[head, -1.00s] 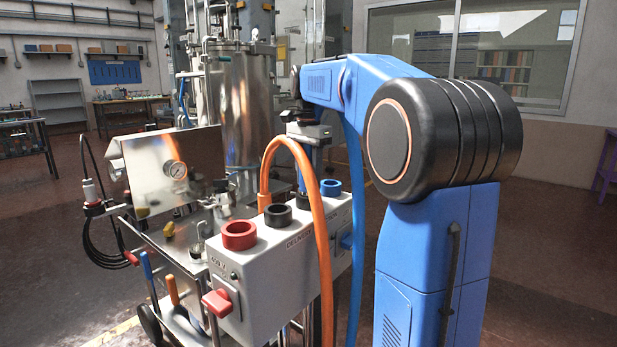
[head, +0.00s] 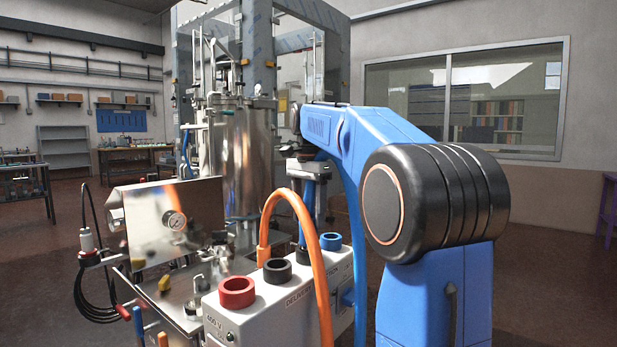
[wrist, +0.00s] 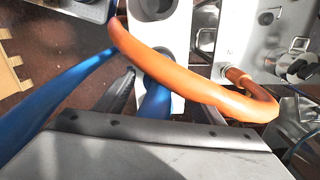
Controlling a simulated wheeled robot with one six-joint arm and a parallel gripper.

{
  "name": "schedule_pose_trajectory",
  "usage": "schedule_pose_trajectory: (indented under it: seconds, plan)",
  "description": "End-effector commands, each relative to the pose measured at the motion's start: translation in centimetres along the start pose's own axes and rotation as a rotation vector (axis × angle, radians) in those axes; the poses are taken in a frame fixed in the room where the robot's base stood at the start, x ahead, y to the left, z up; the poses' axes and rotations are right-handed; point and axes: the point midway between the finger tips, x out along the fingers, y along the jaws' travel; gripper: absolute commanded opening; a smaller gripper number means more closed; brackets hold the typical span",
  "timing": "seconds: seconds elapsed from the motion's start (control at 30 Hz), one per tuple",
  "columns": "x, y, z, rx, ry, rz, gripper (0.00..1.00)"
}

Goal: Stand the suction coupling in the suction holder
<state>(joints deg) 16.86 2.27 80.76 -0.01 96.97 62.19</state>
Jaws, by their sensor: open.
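My gripper (head: 308,168) is at the end of my arm, above and behind the grey box (head: 285,303), partly hidden by the arm. Its jaws are open, but its fingertips do not show clearly.
An orange hose (head: 307,215) arches over the box and crosses the wrist view. Another length of blue hose (head: 358,230) hangs beside my arm. Open floor lies to the right.

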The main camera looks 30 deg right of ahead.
Motion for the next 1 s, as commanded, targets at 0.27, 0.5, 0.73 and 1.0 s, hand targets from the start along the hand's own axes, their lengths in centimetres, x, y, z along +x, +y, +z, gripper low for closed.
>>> schedule_pose_trajectory:
  seconds: [0.27,0.5,0.73,1.0]
  plan:
    - [-5.7,-0.1,-0.1,0.0,0.001,-0.002,0.62]
    - [-9.8,-0.1,-0.1,0.0,0.001,-0.001,0.62]
    - [-11.8,-0.1,0.0,0.0,-0.001,0.001,0.62]
    - [-12.3,0.0,0.0,-0.001,-0.001,0.001,0.62]
